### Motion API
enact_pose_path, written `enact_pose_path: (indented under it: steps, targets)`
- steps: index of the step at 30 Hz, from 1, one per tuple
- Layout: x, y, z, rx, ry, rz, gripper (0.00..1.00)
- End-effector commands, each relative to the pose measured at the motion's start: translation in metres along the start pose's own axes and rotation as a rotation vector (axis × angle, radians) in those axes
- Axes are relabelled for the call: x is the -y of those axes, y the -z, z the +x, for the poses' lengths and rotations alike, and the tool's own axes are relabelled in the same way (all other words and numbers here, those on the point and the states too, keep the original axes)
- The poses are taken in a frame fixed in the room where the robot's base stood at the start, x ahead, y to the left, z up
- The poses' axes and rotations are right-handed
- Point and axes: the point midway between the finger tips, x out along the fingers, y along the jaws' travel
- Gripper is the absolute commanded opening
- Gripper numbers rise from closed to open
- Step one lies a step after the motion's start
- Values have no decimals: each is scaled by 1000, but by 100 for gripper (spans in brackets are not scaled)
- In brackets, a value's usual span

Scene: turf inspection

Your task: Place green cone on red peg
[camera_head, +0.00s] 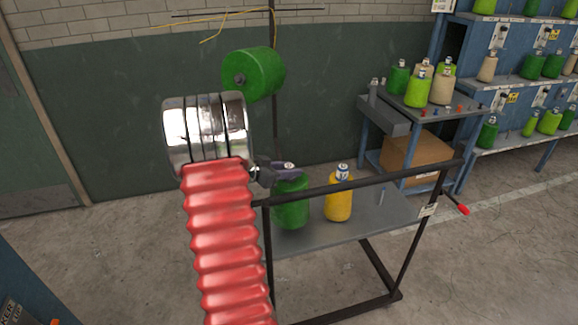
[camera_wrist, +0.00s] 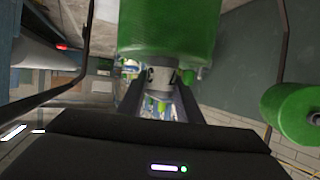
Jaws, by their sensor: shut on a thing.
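The green cone (camera_head: 292,208) has a white-and-dark top and is at the left end of the cart's grey shelf. I cannot tell whether its base touches the shelf. My gripper (camera_head: 284,171) is shut on its narrow top. In the wrist view the green cone (camera_wrist: 168,28) fills the top middle, its neck between my two fingers (camera_wrist: 162,84). A red-tipped peg (camera_head: 463,210) sticks out at the cart's right side, with nothing on it. A red spot (camera_wrist: 62,47) shows at the upper left in the wrist view; I cannot tell if it is the same peg.
A yellow cone (camera_head: 339,203) stands right of the green one on the cart shelf (camera_head: 385,212). A dark rail (camera_head: 370,182) crosses in front. A green spool (camera_head: 253,75) is on a post behind. A side table (camera_head: 440,128) with several cones and racks stand at right.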

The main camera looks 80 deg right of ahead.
Motion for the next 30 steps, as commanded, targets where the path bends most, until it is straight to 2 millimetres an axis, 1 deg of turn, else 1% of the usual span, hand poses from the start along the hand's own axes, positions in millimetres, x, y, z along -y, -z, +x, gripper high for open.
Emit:
enact_pose_path:
  steps: [13, 24, 30]
  targets:
    - [0, -2, 2, -6, 0, 3, 0]
    - [0, -33, 16, -5, -1, 2, 0]
    - [0, -36, 17, -6, 0, 4, 0]
